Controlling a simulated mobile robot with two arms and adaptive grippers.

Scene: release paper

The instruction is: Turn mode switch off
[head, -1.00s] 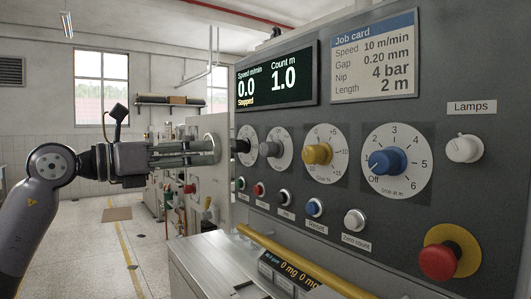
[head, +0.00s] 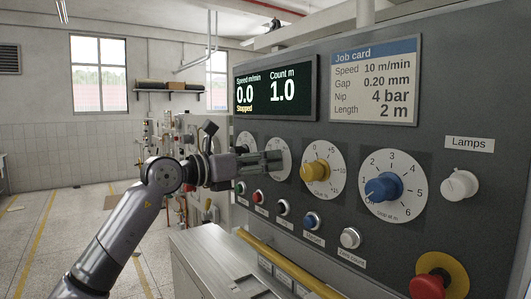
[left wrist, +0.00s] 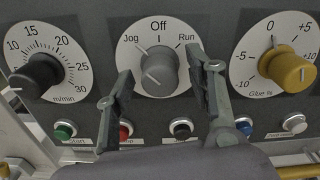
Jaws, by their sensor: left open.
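The mode switch is a grey knob (left wrist: 157,72) on a white dial marked Jog, Off and Run, in the middle of the left wrist view. In the left wrist view my left gripper (left wrist: 160,80) is open, with one finger on each side of the knob. I cannot tell whether the fingers touch it. My right gripper is not in view.
The black speed knob (left wrist: 38,76) is left of the mode switch and the yellow glue knob (left wrist: 287,69) right. Several push buttons sit below. The display (head: 275,88) reads Stopped. A red stop button (head: 429,287) and a yellow rail (head: 285,262) are lower down.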

